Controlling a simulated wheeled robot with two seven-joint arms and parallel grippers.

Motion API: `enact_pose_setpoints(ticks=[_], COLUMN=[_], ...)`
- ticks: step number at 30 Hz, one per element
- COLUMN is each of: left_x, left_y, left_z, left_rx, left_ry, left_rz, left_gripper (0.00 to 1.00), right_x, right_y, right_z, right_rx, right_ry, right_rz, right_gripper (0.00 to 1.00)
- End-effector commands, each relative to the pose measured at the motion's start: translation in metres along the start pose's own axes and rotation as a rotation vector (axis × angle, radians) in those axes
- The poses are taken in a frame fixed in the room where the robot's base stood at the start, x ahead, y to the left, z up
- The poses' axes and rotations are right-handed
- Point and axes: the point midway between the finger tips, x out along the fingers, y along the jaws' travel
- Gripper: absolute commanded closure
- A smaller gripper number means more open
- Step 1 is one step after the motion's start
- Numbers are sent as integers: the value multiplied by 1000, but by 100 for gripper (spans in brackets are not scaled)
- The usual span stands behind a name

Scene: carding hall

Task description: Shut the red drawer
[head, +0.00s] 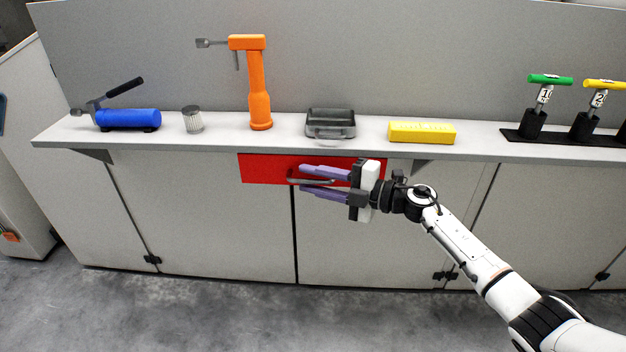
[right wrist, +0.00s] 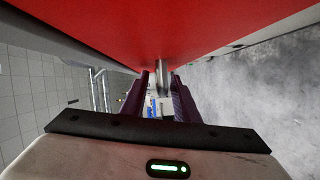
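The red drawer (head: 262,168) is set in the cabinet just below the counter edge; how far it stands out is hard to tell. Its grey bar handle (head: 318,182) is on the front. My right gripper (head: 300,179) is at the handle, its two purple fingers apart, one above and one below the bar. In the right wrist view the red drawer front (right wrist: 160,25) fills the top, and a handle post (right wrist: 162,72) shows between the spread fingers (right wrist: 160,92). I see no clear grip on the bar. My left gripper is out of view.
The counter (head: 215,140) above holds a blue tool (head: 128,119), a ribbed cylinder (head: 193,120), an orange tool (head: 258,85), a grey tray (head: 331,133), a yellow block (head: 421,132) and a black rack (head: 560,139) with T-handled tools. The floor in front is clear.

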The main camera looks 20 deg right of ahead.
Motion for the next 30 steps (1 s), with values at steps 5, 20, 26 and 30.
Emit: enact_pose_setpoints(ticks=[5,20,26,30], left_x=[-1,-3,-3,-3], left_y=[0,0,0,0], left_z=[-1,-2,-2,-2], left_rx=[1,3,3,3], left_ry=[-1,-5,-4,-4], left_rz=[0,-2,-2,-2], left_gripper=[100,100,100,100], right_x=[-16,-98,-103,-103], right_y=[-1,-1,0,0], right_z=[0,0,0,0], right_rx=[-1,0,-1,-1], right_ry=[-1,-2,0,-1], right_rz=[-4,-2,0,0], right_gripper=[72,72,72,72])
